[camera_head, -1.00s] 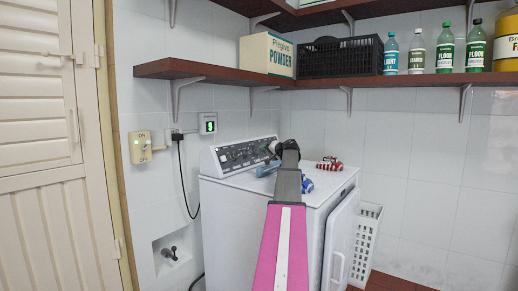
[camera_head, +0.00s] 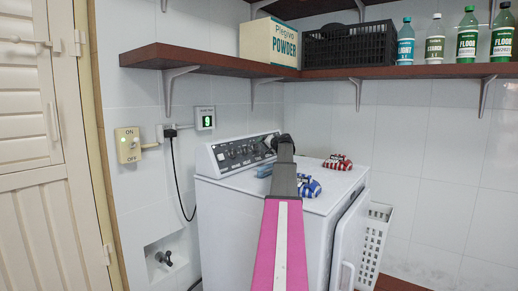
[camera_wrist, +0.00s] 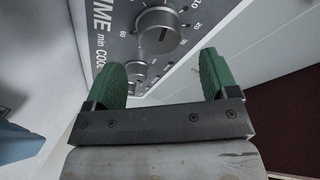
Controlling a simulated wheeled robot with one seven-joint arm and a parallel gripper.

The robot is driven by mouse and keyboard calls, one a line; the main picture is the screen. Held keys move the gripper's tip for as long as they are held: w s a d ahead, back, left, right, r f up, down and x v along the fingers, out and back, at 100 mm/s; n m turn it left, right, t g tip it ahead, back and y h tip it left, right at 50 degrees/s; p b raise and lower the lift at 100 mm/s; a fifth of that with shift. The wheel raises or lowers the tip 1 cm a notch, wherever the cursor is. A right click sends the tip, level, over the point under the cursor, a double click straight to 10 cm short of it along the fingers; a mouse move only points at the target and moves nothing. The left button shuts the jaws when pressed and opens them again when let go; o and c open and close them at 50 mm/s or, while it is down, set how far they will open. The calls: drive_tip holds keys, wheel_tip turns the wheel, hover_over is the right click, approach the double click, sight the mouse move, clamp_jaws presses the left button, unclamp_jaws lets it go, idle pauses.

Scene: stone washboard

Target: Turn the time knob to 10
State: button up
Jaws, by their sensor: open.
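Another knob (camera_wrist: 138,70) shows beside the left finger. A red-striped bundle (camera_head: 338,162) and a blue-striped bundle (camera_head: 308,186) lie on the machine top. The machine door (camera_head: 348,245) stands open beside a white basket (camera_head: 375,240). A wall display (camera_head: 205,118) shows a green digit.

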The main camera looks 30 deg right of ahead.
sight(259, 147)
drive_tip(key=x, duration=0.5)
drive_tip(key=c, duration=0.9)
drive_tip(key=shift+c, duration=0.2)
drive_tip(key=shift+m, duration=0.3)
drive_tip(key=m, duration=0.3)
drive_tip(key=shift+m+g+h, duration=0.3)
drive_tip(key=shift+g+h, duration=0.1)
drive_tip(key=shift+m+g, duration=0.5)
drive_tip(key=shift+m, duration=1.3)
